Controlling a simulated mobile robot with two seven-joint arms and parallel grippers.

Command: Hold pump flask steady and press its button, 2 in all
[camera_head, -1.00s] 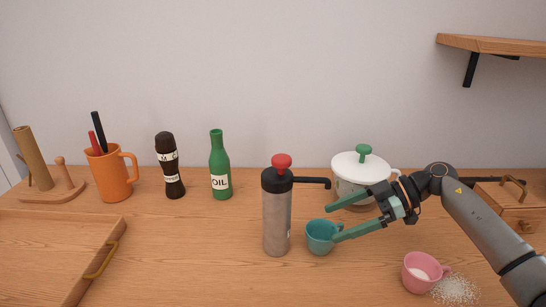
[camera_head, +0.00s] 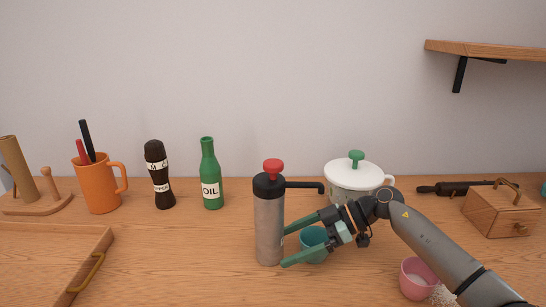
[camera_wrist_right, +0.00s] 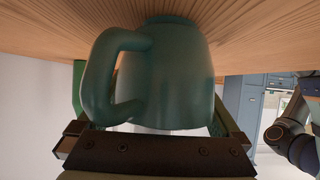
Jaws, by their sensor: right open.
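The pump flask (camera_head: 269,228) stands upright on the counter, with a grey body, black top, red button (camera_head: 273,166) and a spout pointing right. My right gripper (camera_head: 284,246) is open, with its green fingertips close to the flask's right side; I cannot tell whether they touch it. A teal cup (camera_head: 313,239) sits under the spout, between the spread fingers. The cup also fills the middle of the right wrist view (camera_wrist_right: 165,80), where it hides the flask. My left gripper is not in view.
A pink cup (camera_head: 414,282) stands at the front right by spilled white grains. A white lidded pot (camera_head: 350,177) is behind my right gripper. A green oil bottle (camera_head: 211,172), pepper mill (camera_head: 159,180) and orange mug (camera_head: 98,187) stand left.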

